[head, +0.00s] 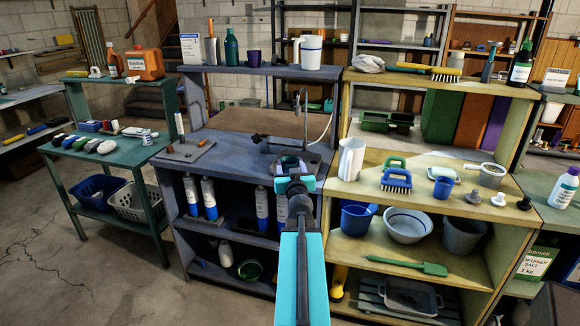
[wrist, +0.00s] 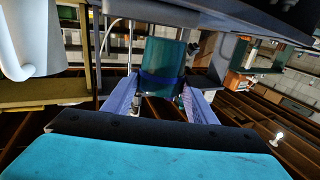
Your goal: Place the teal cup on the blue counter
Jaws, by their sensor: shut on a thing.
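The teal cup (wrist: 163,62) is between the two pale violet fingers of my gripper (wrist: 160,98) in the wrist view, which is upside down. A dark blue band crosses the cup. My gripper (head: 291,163) is shut on it, at the front middle of the blue counter (head: 225,150) in the head view. There the cup is mostly hidden by my gripper. The blue counter also shows along the top of the wrist view (wrist: 245,18). I cannot tell whether the cup touches it.
A faucet (head: 302,110) and a dark valve (head: 260,138) stand behind my gripper. A grey plate with fittings (head: 185,150) lies at the counter's left. Bare counter lies left of my gripper.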

